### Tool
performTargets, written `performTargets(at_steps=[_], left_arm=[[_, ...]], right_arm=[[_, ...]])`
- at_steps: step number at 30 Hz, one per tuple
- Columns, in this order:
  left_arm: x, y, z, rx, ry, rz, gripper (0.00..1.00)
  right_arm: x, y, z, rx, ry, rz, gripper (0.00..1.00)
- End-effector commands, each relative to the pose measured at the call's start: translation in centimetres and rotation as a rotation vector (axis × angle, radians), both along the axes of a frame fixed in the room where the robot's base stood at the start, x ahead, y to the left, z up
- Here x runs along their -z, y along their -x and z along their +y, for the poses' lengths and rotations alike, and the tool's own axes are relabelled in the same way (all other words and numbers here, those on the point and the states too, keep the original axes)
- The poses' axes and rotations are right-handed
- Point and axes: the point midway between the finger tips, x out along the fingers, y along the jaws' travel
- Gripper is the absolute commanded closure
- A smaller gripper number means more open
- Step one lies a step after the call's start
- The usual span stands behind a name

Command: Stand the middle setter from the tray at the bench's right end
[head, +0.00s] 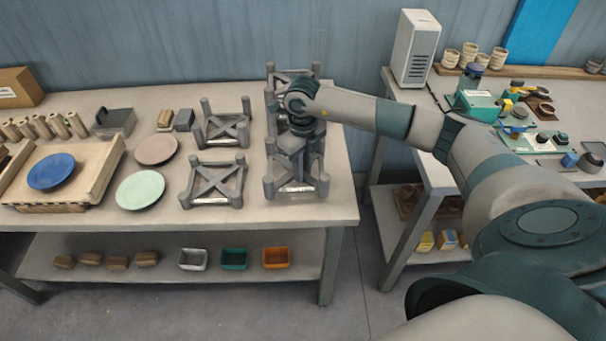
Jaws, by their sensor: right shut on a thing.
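Several grey setters, each a crossed frame with corner posts, stand on the left bench. Two stand side by side in depth: a rear one (222,130) and a front one (214,184). To their right, at the bench's right end, is a column of them, with a front setter (297,187) and a back one (292,76) partly hidden by my arm. My right gripper (292,165) points down at the front setter in this column and is shut on it. Its fingertips are hard to make out. What stands just behind the gripper is largely hidden. My left gripper is out of view.
A wooden tray (103,174) holds a blue plate (51,171). A green plate (140,190) and a brownish plate (156,149) lie beside it. The bench's right edge is close to the setter column. A gap separates it from the right bench (443,172).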

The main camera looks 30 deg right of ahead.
Motion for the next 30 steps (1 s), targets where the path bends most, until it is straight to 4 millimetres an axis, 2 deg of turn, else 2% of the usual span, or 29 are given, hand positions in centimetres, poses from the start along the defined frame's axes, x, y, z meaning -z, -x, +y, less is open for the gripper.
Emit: performTargets(at_steps=[4,16,24,30], left_arm=[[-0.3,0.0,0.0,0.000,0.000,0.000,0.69],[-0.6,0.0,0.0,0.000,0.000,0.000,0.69],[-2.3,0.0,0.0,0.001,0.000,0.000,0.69],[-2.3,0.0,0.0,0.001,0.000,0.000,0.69]], right_arm=[[0.4,-0.7,-0.5,0.000,0.001,-0.001,1.00],[0.7,-0.7,-0.5,0.000,0.000,0.000,1.00],[3.5,-0.7,-0.5,0.002,-0.001,0.001,1.00],[4.5,-0.7,-0.5,0.000,0.001,-0.002,1.00]])
